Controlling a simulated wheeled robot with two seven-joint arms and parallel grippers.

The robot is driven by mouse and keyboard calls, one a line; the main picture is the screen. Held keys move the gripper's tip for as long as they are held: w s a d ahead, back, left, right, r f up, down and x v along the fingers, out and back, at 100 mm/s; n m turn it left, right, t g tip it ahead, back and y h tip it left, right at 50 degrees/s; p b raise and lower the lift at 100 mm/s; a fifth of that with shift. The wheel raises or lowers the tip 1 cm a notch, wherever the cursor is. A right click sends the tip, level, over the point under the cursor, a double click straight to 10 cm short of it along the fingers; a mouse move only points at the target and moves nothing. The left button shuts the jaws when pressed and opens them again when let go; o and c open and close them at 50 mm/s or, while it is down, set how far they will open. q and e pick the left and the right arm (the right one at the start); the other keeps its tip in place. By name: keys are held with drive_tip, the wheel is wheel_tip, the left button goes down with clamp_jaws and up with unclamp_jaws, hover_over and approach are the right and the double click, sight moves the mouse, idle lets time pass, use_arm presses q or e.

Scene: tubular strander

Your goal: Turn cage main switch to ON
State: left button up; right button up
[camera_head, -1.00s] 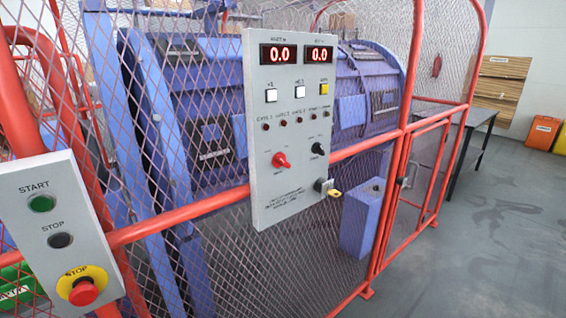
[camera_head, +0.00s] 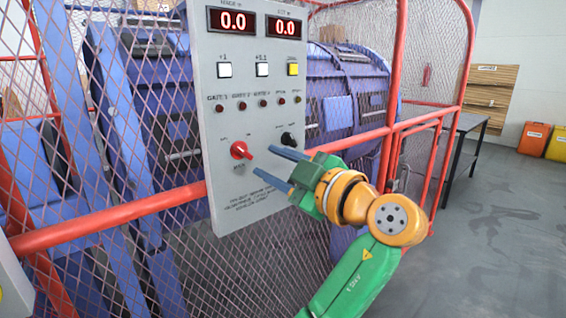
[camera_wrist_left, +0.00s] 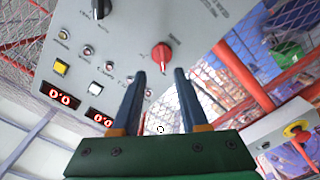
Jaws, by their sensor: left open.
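The grey control panel (camera_head: 222,195) hangs on the red-framed mesh cage. A red rotary switch (camera_head: 240,150) is at its lower left, with its pointer toward the lower right. Its labels are too small to read. My left gripper (camera_head: 263,160) is open and empty, its two blue fingers pointing at the panel. The fingertips are just right of the red switch and apart from it. In the left wrist view, the red switch (camera_wrist_left: 161,52) shows just beyond the fingertips (camera_wrist_left: 159,71), roughly centred between them. My right gripper is not in view.
A black rotary knob (camera_head: 289,139) is right of the red switch, close to my upper finger. Above are small lamps, square buttons and two displays reading 0.0. A red rail (camera_head: 110,222) crosses the cage. An emergency stop box (camera_wrist_left: 290,135) shows in the wrist view.

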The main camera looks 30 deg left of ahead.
sight(245, 153)
use_arm(q)
drive_tip(key=x, duration=0.2)
drive_tip(key=p+x, duration=0.1)
drive_tip(key=x, duration=0.2)
drive_tip(key=shift+s+a+p, duration=0.1)
drive_tip(key=shift+a+p, duration=0.2)
drive_tip(key=shift+a, duration=0.2)
drive_tip(key=shift+w+a, duration=0.2)
drive_tip(key=shift+a, duration=0.2)
drive_tip(key=shift+f, duration=0.1)
drive_tip(key=shift+d, duration=0.1)
clamp_jaws()
